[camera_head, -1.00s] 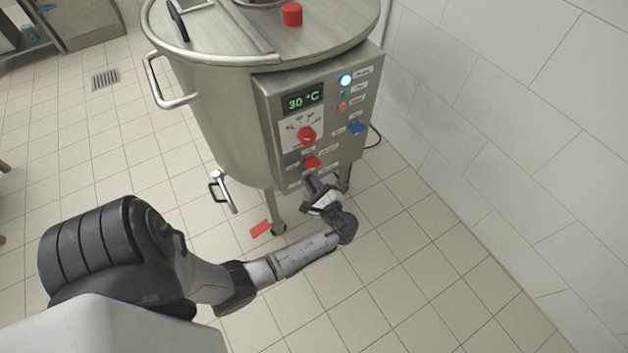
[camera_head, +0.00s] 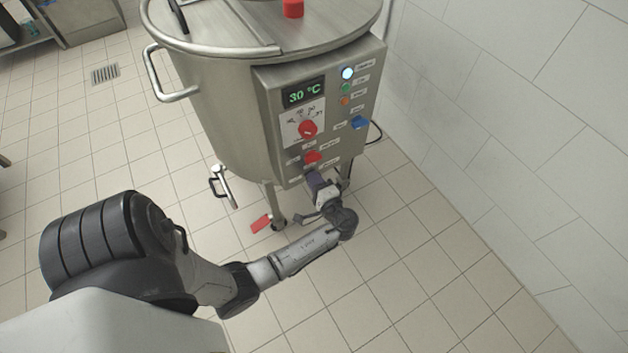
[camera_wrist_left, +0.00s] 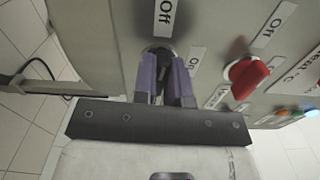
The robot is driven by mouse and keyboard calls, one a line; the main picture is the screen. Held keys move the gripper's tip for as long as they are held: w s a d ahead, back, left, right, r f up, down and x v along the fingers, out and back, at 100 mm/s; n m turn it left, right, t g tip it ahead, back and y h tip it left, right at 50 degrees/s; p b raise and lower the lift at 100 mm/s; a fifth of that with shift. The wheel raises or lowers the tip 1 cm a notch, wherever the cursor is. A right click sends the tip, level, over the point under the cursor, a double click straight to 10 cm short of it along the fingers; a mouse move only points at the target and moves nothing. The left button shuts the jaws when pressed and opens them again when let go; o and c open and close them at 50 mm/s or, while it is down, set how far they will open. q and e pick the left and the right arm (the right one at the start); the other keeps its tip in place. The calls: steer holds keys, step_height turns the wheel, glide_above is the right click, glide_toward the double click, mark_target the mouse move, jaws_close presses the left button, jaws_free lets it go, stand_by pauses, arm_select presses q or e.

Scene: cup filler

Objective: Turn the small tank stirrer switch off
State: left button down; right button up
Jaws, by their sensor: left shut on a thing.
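The small steel tank (camera_head: 220,110) stands on legs with a control panel (camera_head: 268,100) facing me. My left gripper (camera_head: 314,179) is at the bottom of the panel. In the wrist view its purple fingers (camera_wrist_left: 164,68) are closed around the panel's lowest switch, which is mostly hidden between them; only a dark part and a round base show. An "Off" label (camera_wrist_left: 166,16) is beside this switch. A red knob (camera_head: 312,158) is just above the gripper and also shows right of the fingers in the wrist view (camera_wrist_left: 245,75). My right gripper is not in view.
Higher on the panel are a red temperature dial (camera_head: 308,130), a blue switch (camera_head: 359,122), a lit white lamp (camera_head: 347,73) and a 30 °C display (camera_head: 303,92). A tiled wall (camera_head: 490,130) stands to the right.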

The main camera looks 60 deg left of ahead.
arm_select(q)
steer(key=shift+n, duration=0.6)
steer(key=c, duration=1.2)
jaws_free()
steer(key=shift+o, duration=0.2)
steer(key=d+p, duration=0.3)
steer(key=d, duration=1.1)
steer(key=shift+w, duration=0.4)
steer(key=shift+a, duration=0.1)
